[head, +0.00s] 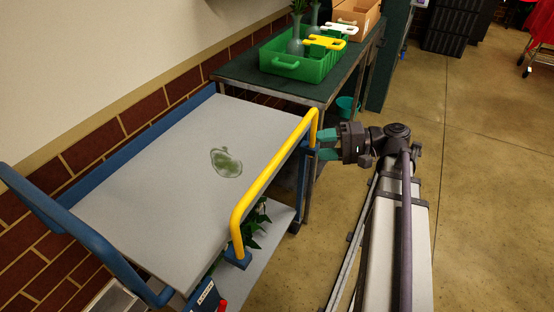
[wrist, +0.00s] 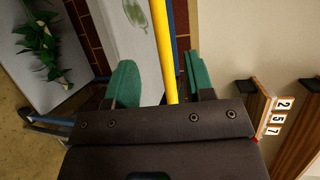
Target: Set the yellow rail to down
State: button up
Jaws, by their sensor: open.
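The yellow rail (head: 270,174) stands raised along the right edge of a grey-topped cart (head: 150,150), its bar above the deck and its legs in blue brackets. My gripper (head: 319,147) is at the rail's far end, on the outer side of the cart, with teal fingers pointing left toward it. In the wrist view the rail (wrist: 164,40) runs between the two open fingers (wrist: 160,68). Whether either finger touches the rail cannot be told.
A green marking (head: 226,162) is on the cart top. Leafy stems (head: 252,226) lie on the lower shelf. A blue handle (head: 85,235) is at the near left. A workbench with a green crate (head: 290,68) stands behind.

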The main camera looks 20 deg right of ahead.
aim_at(289, 148)
jog(key=b+x, duration=0.2)
jog(key=x, duration=0.8)
jog(key=shift+a+f, duration=0.1)
jog(key=shift+a, duration=0.25)
grip_shut()
